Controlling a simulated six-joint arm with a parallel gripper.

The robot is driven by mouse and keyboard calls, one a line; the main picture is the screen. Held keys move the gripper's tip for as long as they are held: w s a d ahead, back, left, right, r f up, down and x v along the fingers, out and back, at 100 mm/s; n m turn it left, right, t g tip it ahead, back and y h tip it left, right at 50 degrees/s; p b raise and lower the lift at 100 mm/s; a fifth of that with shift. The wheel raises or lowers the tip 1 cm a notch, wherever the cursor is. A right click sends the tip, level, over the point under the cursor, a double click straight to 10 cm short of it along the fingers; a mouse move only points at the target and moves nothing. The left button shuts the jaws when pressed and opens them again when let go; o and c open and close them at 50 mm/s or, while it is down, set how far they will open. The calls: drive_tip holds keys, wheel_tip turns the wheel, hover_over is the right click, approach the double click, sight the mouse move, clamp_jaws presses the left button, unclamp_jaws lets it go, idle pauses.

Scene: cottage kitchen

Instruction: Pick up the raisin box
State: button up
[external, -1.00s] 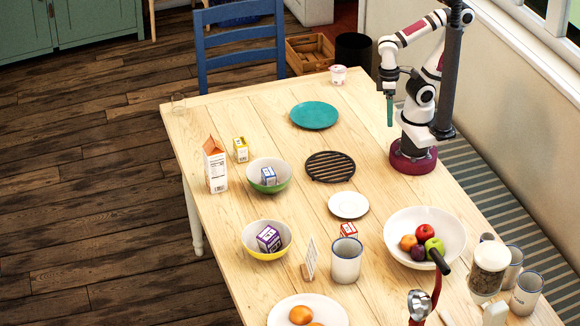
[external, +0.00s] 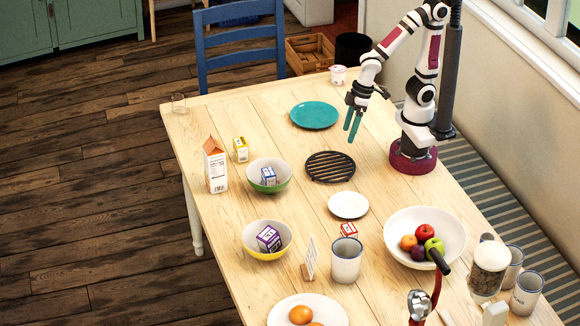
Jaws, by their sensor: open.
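Several small cartons could be the raisin box, and their labels are too small to read. A purple box (external: 268,239) lies tilted in the yellow bowl (external: 249,251). A red box (external: 348,230) is on the table behind a mug, partly hidden by it. A blue-and-white box (external: 268,176) is in the green bowl (external: 284,185). A yellow box (external: 241,150) stands beside the orange-and-white carton (external: 215,166). My gripper (external: 350,135), with teal fingers, is open and empty above the table, right of the teal plate and away from all these boxes.
The teal plate (external: 314,115), black trivet (external: 330,167) and white saucer (external: 348,205) lie across the middle. A fruit bowl (external: 456,240), mug (external: 346,261) and card stand (external: 310,258) are nearer the front. Bare wood surrounds the trivet.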

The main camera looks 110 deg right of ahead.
drive_tip(key=w+a+f+n+t, duration=0.2)
drive_tip(key=w, duration=0.5)
drive_tip(key=w+a+f+n+t, duration=0.1)
drive_tip(key=w+a+f+t, duration=0.15)
drive_tip(key=w, duration=0.35)
drive_tip(key=n+t+y, duration=0.4)
drive_tip(key=n+y, duration=0.1)
drive_tip(key=y, duration=0.1)
approach(272, 228)
drive_tip(key=x, duration=1)
drive_tip(key=shift+a+f, duration=0.1)
drive_tip(key=shift+f, duration=0.1)
clamp_jaws()
